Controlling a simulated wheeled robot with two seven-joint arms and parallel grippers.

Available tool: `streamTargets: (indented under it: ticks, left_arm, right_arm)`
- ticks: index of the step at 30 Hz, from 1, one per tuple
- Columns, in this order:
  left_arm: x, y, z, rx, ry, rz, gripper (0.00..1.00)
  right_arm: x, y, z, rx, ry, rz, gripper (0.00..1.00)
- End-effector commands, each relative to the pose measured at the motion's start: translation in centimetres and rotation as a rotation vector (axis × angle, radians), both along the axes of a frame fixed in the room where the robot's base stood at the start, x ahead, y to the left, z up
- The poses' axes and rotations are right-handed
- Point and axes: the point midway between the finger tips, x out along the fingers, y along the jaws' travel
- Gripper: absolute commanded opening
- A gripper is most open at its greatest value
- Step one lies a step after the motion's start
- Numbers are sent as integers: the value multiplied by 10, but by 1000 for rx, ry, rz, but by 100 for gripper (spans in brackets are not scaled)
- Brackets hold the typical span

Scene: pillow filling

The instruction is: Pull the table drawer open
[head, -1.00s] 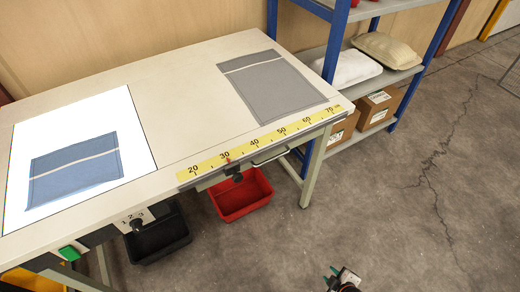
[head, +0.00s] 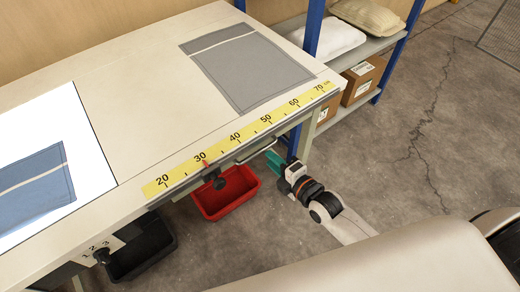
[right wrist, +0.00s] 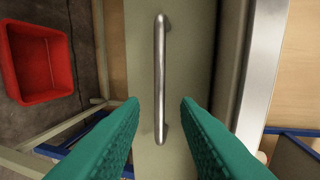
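The table drawer (right wrist: 194,60) has a pale front under the tabletop edge and appears shut. Its metal bar handle (head: 256,150) shows below the yellow ruler in the head view. In the right wrist view the handle (right wrist: 160,75) runs up and down the picture between the fingers' lines. My right gripper (head: 277,163) is close to the handle's right end in the head view. Its green fingers (right wrist: 160,103) are spread apart in the right wrist view, one on each side of the handle's lower end, with nothing held. My left gripper is not in view.
A red bin (head: 225,193) and a black bin (head: 143,248) stand below the table. Grey (head: 245,65) and blue (head: 35,185) fabric pieces lie on the tabletop (head: 140,95). A shelf (head: 365,48) with pillows and boxes stands right of the table. Floor to the right is open.

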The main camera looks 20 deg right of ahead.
Motion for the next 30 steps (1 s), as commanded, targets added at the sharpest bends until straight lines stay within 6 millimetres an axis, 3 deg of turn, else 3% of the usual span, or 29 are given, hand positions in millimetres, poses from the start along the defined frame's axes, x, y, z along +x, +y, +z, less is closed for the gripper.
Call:
streamTargets:
  ticks: [3,9,22,27,30]
  left_arm:
    - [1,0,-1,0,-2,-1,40]
    - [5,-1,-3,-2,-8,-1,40]
    - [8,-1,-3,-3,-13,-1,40]
    - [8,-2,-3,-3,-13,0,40]
    - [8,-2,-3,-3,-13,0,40]
  right_arm:
    - [24,8,-5,3,-2,-1,29]
    - [48,18,-11,2,0,0,29]
    - [57,21,-13,1,1,1,29]
    - [57,21,-13,1,0,0,1]
    - [57,21,-13,1,1,0,0]
